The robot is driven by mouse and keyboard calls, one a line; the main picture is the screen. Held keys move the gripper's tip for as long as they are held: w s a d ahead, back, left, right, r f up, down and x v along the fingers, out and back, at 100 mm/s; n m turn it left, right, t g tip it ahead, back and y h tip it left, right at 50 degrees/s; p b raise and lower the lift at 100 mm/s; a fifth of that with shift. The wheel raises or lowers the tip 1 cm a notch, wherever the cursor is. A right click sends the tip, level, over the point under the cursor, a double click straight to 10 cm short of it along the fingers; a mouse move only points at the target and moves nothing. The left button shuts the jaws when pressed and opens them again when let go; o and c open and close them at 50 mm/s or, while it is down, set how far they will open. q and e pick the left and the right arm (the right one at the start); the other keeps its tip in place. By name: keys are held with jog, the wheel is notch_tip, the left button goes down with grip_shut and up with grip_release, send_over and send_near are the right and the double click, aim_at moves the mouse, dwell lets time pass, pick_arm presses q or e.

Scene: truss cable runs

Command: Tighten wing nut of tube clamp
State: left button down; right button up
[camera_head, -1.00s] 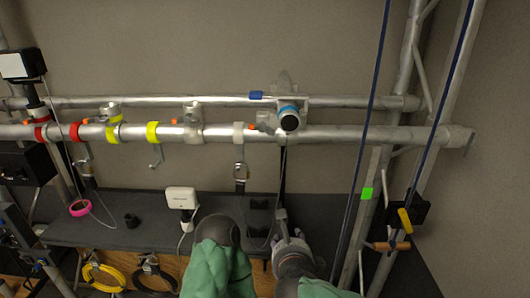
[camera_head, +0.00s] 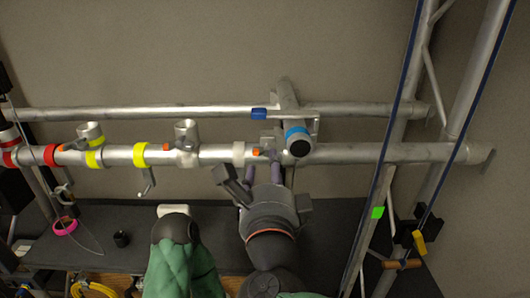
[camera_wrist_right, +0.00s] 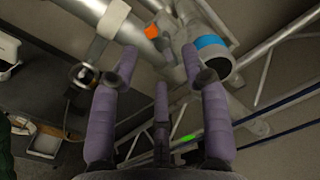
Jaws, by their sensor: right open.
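A tube clamp with a blue band and a dark round end (camera_head: 298,140) sits on the front horizontal tube (camera_head: 350,153). It also shows in the right wrist view (camera_wrist_right: 212,45). A small orange piece (camera_head: 256,152) is just left of it, and in the wrist view (camera_wrist_right: 150,31). I cannot tell the wing nut's exact shape. My right gripper (camera_head: 262,174) is open and empty below the tube, reaching up towards this clamp. Its purple fingers (camera_wrist_right: 165,75) spread in the wrist view below the clamp, with no visible grip on anything. My left gripper is not in view.
A rear tube (camera_head: 180,112) runs behind the front one. Yellow bands (camera_head: 140,155) and another clamp (camera_head: 187,140) are to the left. A strap buckle (camera_wrist_right: 83,75) hangs left of my fingers. Dark blue cables (camera_head: 400,100) and upright tubes stand at right. A dark shelf (camera_head: 330,215) lies below.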

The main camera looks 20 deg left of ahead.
aim_at(267, 159)
jog(key=x, duration=0.6)
jog(key=shift+f+p, duration=0.1)
jog(key=shift+p, duration=0.2)
jog(key=shift+s, duration=0.1)
grip_shut()
